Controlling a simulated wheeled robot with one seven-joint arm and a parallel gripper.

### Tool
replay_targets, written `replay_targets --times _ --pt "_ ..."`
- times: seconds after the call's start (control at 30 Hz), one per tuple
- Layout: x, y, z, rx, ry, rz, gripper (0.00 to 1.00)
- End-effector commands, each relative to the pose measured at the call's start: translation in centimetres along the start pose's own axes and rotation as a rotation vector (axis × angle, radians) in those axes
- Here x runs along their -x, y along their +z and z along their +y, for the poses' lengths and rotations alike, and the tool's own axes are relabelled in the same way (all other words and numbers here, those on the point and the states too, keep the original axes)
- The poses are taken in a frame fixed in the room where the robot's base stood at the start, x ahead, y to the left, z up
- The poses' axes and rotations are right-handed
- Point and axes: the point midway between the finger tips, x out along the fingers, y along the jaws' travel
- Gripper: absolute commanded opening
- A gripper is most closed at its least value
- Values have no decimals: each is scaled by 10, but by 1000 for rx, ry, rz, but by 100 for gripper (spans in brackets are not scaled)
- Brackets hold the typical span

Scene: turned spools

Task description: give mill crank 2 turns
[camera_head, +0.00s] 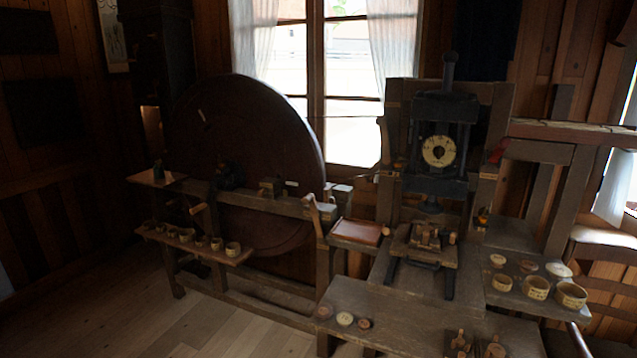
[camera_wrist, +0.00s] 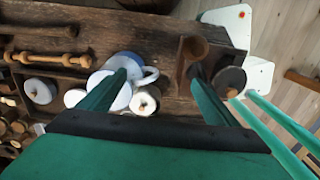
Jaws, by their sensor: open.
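My gripper (camera_wrist: 158,70) shows in the wrist view with its two green fingers apart. It is over a dark wooden shelf crowded with small things, and I see nothing clamped between the fingers. No mill crank can be made out for certain. A dark round piece with a small wooden knob (camera_wrist: 231,92) lies just right of the right finger. A brown cup-like wooden piece (camera_wrist: 193,48) stands beyond that finger. The head view does not show my gripper.
A white jug with a handle (camera_wrist: 150,74) is beside the left finger, with a pale spool (camera_wrist: 145,101) near it. A turned wooden rod (camera_wrist: 42,58) lies at the left. A dark press (camera_head: 440,145) stands before the window. Plank floor (camera_head: 205,325) is clear at front left.

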Motion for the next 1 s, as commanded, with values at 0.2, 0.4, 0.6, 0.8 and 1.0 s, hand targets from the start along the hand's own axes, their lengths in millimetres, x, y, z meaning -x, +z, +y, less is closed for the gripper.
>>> replay_targets --times 0.2,0.4,0.6,0.8,1.0 --pt "0 -4 -2 9 -2 0 86" --pt "0 -3 -2 8 -2 0 86" --pt "15 -3 -1 7 -1 2 86" --pt "32 -2 -1 6 0 1 86" --pt "49 -1 -1 4 0 0 86"
